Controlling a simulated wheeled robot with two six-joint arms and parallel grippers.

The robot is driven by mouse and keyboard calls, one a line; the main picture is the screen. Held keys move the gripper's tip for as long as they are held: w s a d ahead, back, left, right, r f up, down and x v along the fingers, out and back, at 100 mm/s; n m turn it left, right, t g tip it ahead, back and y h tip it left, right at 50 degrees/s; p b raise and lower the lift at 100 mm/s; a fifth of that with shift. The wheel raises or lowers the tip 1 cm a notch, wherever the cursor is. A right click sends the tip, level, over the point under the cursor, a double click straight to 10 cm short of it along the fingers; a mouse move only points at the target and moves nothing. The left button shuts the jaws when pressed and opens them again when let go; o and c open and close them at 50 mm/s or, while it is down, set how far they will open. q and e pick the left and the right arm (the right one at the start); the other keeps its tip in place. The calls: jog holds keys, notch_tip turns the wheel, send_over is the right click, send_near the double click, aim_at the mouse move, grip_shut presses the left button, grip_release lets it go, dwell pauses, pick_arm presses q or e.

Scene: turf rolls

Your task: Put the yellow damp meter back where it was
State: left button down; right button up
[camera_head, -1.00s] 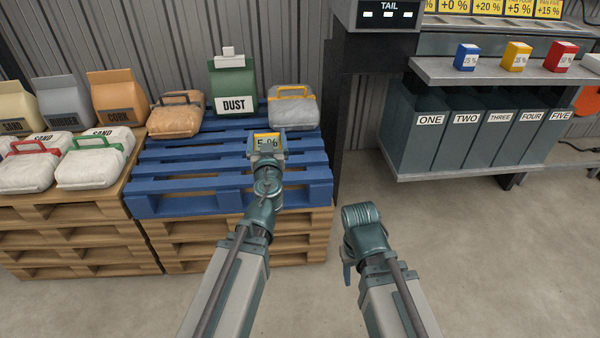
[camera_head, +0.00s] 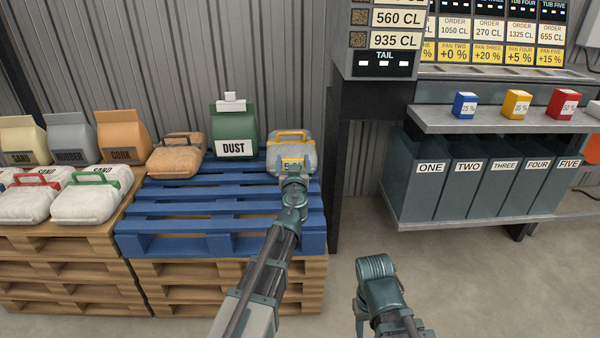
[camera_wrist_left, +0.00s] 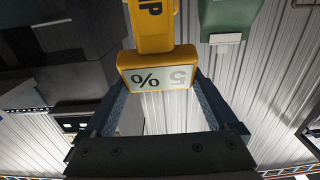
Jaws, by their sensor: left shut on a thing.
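The yellow damp meter (camera_wrist_left: 150,35) is held in my left gripper (camera_wrist_left: 158,80). In the left wrist view its display reads 5 % upside down, with a jaw on each side.
The green DUST bag (camera_head: 234,128) and an orange-brown bag (camera_head: 177,155) stand at the pallet's back. A shelf (camera_head: 440,120) at the right carries blue, yellow and red boxes above labelled tubs (camera_head: 425,190). A dark post (camera_head: 360,145) stands beside the pallet. The pallet's front is bare.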

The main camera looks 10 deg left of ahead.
pick_arm(q)
jog(key=shift+f, duration=0.15)
notch_tip(320, 180, down, 3)
jog(key=b, duration=0.3)
jog(key=shift+f, duration=0.1)
jog(key=shift+f+b, duration=0.1)
jog(key=shift+b, duration=0.25)
jog(key=shift+f, duration=0.15)
grip_release()
